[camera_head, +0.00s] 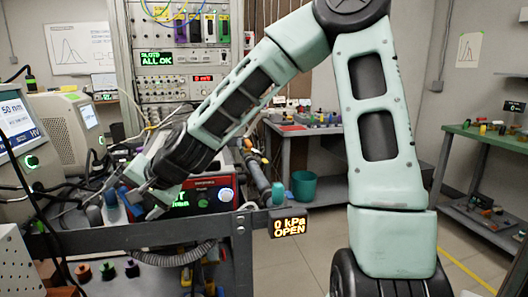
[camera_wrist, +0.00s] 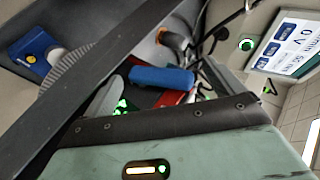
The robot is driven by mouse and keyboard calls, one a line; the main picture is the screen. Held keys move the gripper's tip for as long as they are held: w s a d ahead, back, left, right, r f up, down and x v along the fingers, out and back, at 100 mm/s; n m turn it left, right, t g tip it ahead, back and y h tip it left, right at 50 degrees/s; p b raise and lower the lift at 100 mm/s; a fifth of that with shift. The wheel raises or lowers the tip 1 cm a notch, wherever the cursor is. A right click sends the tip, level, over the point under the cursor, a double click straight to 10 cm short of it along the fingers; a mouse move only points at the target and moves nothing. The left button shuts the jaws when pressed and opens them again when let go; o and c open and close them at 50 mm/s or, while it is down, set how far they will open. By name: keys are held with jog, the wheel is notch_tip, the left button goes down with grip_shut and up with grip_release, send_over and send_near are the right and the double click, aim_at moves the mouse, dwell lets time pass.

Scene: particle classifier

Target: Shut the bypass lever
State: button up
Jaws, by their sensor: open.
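A blue bar-shaped handle (camera_wrist: 162,78), which looks like the bypass lever, lies in front of a red-cased device in the wrist view. In the head view a blue piece (camera_head: 131,201) shows beside my gripper (camera_head: 125,193), partly hidden by it. My gripper is at the end of the arm reaching down left, over the bench behind the dark rail. It is open, and I see no object held in it. Whether a finger touches the blue handle cannot be told. A small display (camera_head: 288,227) on the rail reads 0 kPa OPEN.
The red-cased device (camera_head: 208,196) stands right of my gripper. A dark rail (camera_head: 150,235) runs along the bench front, with a ribbed hose (camera_head: 180,256) below. A grey instrument (camera_head: 62,122) and cables crowd the left.

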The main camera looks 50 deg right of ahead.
jog(key=shift+w+a+r+n+g+h+p, duration=0.25)
jog(key=shift+a+g+h+p, duration=0.4)
jog(key=shift+p, duration=2.95)
jog(key=shift+d+r+g+h+p, duration=0.15)
jog(key=shift+g+h+p, duration=0.2)
jog(key=shift+p, duration=1.55)
jog(key=p, duration=0.2)
jog(key=g+h+p, duration=0.1)
jog(key=shift+w+f+n+p, duration=0.2)
jog(key=shift+n+p, duration=0.05)
jog(key=shift+p, duration=0.1)
jog(key=p, duration=0.3)
jog(key=shift+a+f+g+h+p, duration=0.1)
jog(key=shift+a+g+h+p, duration=0.2)
jog(key=shift+h+p, duration=0.1)
